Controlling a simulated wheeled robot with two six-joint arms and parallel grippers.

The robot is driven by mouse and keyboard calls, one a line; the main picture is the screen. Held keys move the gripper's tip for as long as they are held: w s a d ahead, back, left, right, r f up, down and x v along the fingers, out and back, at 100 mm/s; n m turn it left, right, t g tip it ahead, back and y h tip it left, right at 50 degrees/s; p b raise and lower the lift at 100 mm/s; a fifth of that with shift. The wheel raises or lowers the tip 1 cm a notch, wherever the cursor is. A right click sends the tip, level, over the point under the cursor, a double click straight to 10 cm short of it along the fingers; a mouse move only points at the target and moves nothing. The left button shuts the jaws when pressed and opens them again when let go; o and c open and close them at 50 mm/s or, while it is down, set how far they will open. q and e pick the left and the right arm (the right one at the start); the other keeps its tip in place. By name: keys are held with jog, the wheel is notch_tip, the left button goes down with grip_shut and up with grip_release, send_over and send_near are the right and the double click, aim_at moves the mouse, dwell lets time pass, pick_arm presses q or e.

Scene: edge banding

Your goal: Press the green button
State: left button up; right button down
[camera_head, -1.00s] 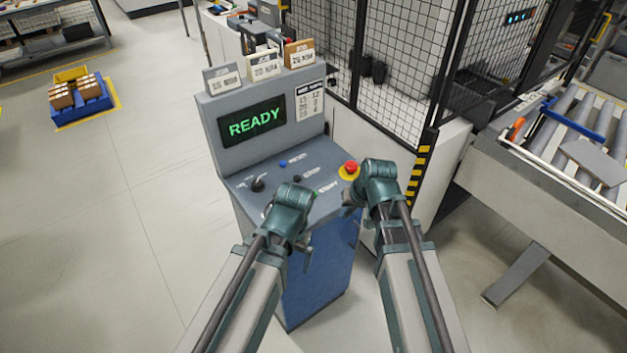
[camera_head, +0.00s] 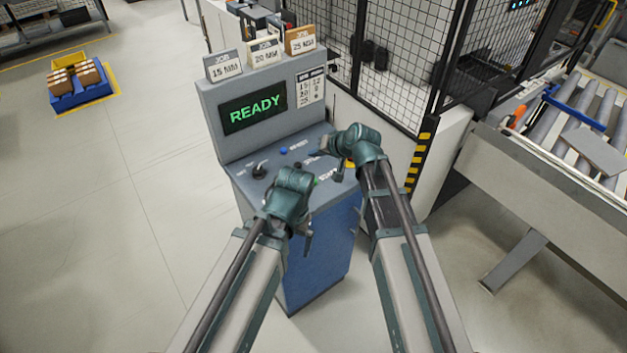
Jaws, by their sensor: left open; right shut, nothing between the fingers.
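The grey control console (camera_head: 235,155) stands ahead with its sloped panel facing me. A small green spot (camera_head: 316,182), likely the green button, shows just right of my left gripper and is mostly hidden. My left gripper (camera_head: 290,197) is open and empty over the panel's front edge; its fingers are largely hidden by the wrist. My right gripper (camera_head: 322,152) is shut and empty above the panel's right half, up and right of the green spot. I cannot tell whether it touches the panel.
The screen (camera_head: 253,108) reads READY. A blue button (camera_head: 284,150) and a black knob (camera_head: 260,171) sit on the panel. A yellow button base (camera_head: 350,164) shows behind my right arm. Job cards (camera_head: 264,52) stand on top. A mesh fence (camera_head: 400,65) and roller conveyor (camera_head: 540,165) are right.

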aim_at(314, 181)
jog(key=shift+f, duration=0.15)
notch_tip(314, 181, down, 8)
jog(key=b, duration=0.8)
jog(key=shift+f+b, duration=0.25)
jog(key=shift+b, duration=0.15)
jog(key=shift+f, duration=0.1)
dwell(1.2)
jog(key=shift+f+b, duration=0.3)
jog(key=shift+b, duration=0.1)
